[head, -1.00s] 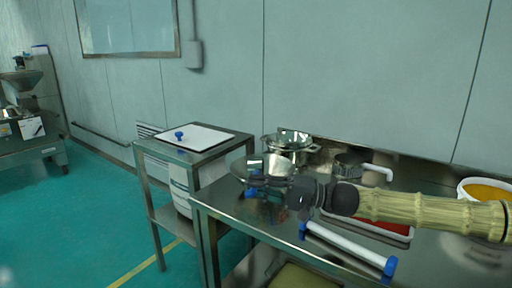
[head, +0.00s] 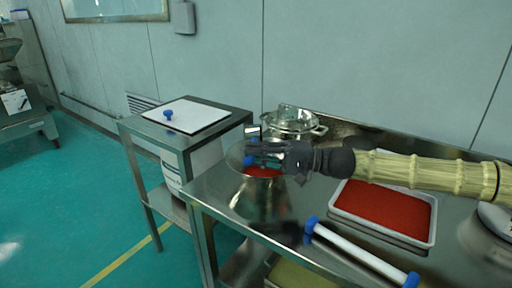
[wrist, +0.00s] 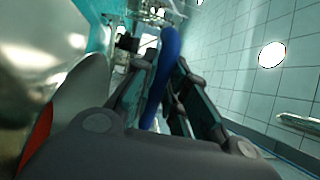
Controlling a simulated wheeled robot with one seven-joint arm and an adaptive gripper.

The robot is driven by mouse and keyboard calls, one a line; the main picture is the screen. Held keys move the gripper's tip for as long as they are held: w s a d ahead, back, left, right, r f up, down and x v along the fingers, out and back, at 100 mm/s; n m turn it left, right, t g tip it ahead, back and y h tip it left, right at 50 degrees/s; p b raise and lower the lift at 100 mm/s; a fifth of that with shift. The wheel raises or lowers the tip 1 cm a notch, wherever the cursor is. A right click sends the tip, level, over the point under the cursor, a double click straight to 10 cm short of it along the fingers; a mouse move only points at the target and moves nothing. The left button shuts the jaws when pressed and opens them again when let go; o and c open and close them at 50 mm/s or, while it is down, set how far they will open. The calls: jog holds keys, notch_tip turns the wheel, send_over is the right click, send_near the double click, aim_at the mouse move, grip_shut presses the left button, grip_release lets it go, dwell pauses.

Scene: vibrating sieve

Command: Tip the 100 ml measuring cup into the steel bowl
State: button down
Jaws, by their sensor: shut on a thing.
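The steel bowl (head: 235,158) stands at the left end of the steel table, with red material (head: 263,172) in it. My gripper (head: 262,152) is over the bowl, shut on the blue handle (wrist: 168,65) of the measuring cup, which runs between the fingers in the wrist view. A small bright metal part (head: 252,131), which looks like the cup, shows just above the fingers in the head view. The cup's mouth and tilt are largely hidden by the fingers. The bowl's wall and some red show at the left of the wrist view.
A tray of red material (head: 385,207) lies right of the bowl. A white rod with blue ends (head: 360,250) lies along the front edge. A steel pot (head: 293,126) stands behind. A side table with a white lid (head: 187,114) stands left.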

jog(key=shift+a+r+h+p, duration=0.3)
jog(key=shift+h+p, duration=0.75)
jog(key=shift+p, duration=3.25)
jog(key=shift+a+r+h+p, duration=0.25)
jog(key=shift+h+p, duration=0.8)
jog(key=shift+p, duration=3.25)
jog(key=h+p, duration=0.1)
jog(key=p, duration=0.5)
jog(key=r+h+p, duration=0.1)
jog(key=h+p, duration=0.1)
jog(key=p, duration=0.4)
jog(key=g+h+p, duration=0.1)
jog(key=h+p, duration=0.1)
jog(key=p, duration=0.4)
jog(key=shift+a+r, duration=0.25)
jog(key=h+p, duration=0.2)
jog(key=p, duration=0.2)
jog(key=shift+r+g+h+p, duration=0.15)
jog(key=shift+g+h+p, duration=0.25)
jog(key=shift+p, duration=0.55)
jog(key=shift+h, duration=0.3)
jog(key=shift+h+p, duration=0.3)
jog(key=shift+h, duration=0.4)
jog(key=shift+r+h, duration=0.1)
jog(key=shift+h, duration=1)
jog(key=shift+d, duration=0.15)
